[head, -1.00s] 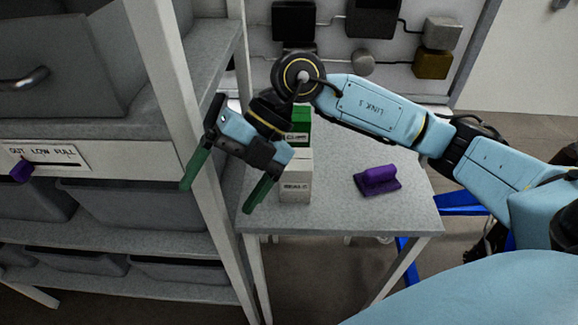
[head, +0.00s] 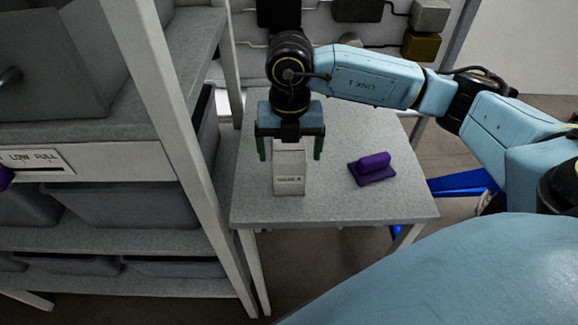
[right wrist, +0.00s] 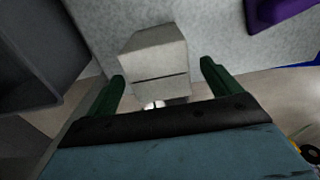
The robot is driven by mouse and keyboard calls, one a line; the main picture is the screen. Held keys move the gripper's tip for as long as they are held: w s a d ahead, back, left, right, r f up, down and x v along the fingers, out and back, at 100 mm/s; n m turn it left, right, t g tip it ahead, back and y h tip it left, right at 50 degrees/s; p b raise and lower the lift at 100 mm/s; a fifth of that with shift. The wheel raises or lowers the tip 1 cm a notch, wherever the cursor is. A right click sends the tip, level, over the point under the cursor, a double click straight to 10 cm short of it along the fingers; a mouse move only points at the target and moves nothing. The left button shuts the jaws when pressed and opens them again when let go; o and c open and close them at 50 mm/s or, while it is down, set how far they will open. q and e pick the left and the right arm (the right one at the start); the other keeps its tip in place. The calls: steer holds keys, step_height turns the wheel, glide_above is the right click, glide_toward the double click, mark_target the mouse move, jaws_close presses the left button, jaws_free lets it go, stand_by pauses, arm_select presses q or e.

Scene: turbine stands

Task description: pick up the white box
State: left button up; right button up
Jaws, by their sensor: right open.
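My left gripper is not in view.
The table's front right is clear.

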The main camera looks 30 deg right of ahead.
steer(key=shift+w+f+p, duration=0.15)
steer(key=shift+f+p, duration=0.2)
steer(key=shift+f, duration=2.35)
steer(key=c, duration=1.5)
step_height(320, 180, up, 10)
steer(key=shift+r, duration=0.1)
steer(key=o, duration=0.8)
steer(key=c, duration=0.8)
